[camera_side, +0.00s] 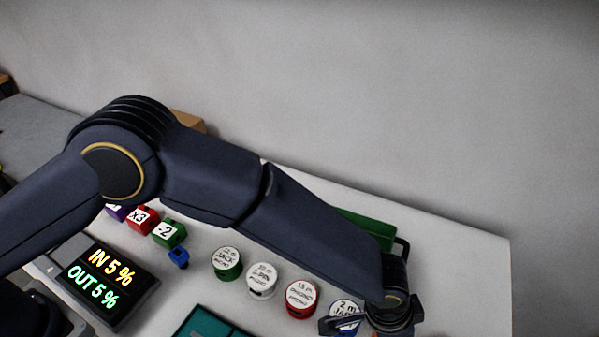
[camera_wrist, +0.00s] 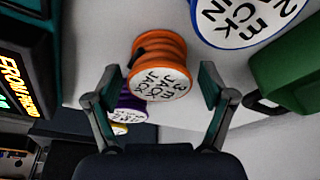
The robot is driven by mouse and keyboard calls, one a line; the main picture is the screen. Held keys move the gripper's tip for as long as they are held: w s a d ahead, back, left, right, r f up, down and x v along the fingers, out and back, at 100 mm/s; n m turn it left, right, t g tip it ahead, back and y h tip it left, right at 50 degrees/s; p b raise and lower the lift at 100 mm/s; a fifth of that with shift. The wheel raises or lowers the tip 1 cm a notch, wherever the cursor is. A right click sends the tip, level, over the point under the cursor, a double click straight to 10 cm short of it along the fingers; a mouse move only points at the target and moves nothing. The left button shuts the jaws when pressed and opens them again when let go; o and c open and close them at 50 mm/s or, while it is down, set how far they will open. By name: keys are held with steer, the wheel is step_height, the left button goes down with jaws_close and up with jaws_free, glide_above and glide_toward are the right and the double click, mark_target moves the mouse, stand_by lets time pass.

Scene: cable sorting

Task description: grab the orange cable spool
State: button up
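The orange cable spool (camera_wrist: 160,54) shows in the wrist view with its white lettered label facing the camera. It lies between and ahead of the two fingers of my gripper (camera_wrist: 159,86), which are spread wide with visible gaps on both sides of the spool. My gripper is open and empty; whether its tips are level with the spool is hard to tell. In the side view my gripper (camera_side: 372,322) is low at the bottom edge, beside the blue spool (camera_side: 345,316).
A blue-rimmed spool (camera_wrist: 240,20) and a green bin (camera_wrist: 290,65) are close on the right in the wrist view. A purple spool (camera_wrist: 131,108) sits behind the orange one. Green (camera_side: 226,263), white (camera_side: 261,281) and red (camera_side: 301,299) spools line the table, near a display (camera_side: 105,280).

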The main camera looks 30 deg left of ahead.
steer(key=c, duration=1)
steer(key=shift+c, duration=0.3)
steer(key=shift+r, duration=0.15)
